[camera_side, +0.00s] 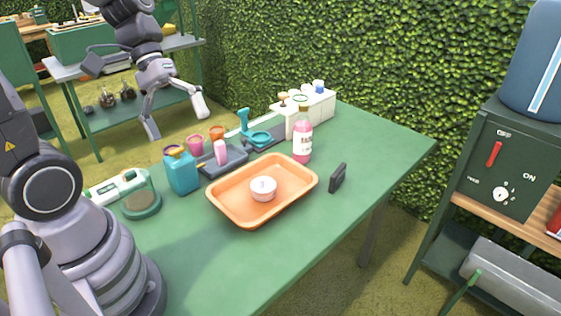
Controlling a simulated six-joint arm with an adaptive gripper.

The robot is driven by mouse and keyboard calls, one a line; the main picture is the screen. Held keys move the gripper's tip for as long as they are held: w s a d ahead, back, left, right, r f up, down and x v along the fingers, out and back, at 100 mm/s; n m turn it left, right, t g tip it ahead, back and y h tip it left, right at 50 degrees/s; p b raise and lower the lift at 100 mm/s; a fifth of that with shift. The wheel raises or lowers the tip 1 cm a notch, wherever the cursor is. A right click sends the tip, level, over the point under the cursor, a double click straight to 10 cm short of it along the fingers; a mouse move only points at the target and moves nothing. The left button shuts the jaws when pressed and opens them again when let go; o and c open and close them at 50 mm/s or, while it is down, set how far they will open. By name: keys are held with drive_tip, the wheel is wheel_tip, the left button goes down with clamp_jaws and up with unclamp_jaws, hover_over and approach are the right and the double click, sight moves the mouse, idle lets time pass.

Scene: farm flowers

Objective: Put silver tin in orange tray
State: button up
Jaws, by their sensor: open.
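The orange tray (235,214) lies on the green table. A small round silver-white tin (263,189) sits inside the tray, near its middle, and appears upright. My gripper (178,124) is open and empty. It hangs in the air above the far left side of the table, up and to the left of the tray, apart from the tin. Nothing hides the tin or the tray from this view.
A blue bottle (182,172), a pink bottle (302,138) and a dark grey tray (224,161) stand behind the orange tray. A black block (338,178) stands to its right. A scale-like device (122,188) is at left. The table's front (240,265) is clear.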

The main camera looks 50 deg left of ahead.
drive_tip(key=s+a+r+m+t+y, duration=0.4)
drive_tip(key=a+r+m+t+y, duration=0.1)
drive_tip(key=a+r+y, duration=0.1)
drive_tip(key=shift+s+r+m+t+y, duration=0.2)
drive_tip(key=shift+r+m+t+y, duration=0.15)
drive_tip(key=shift+r, duration=0.2)
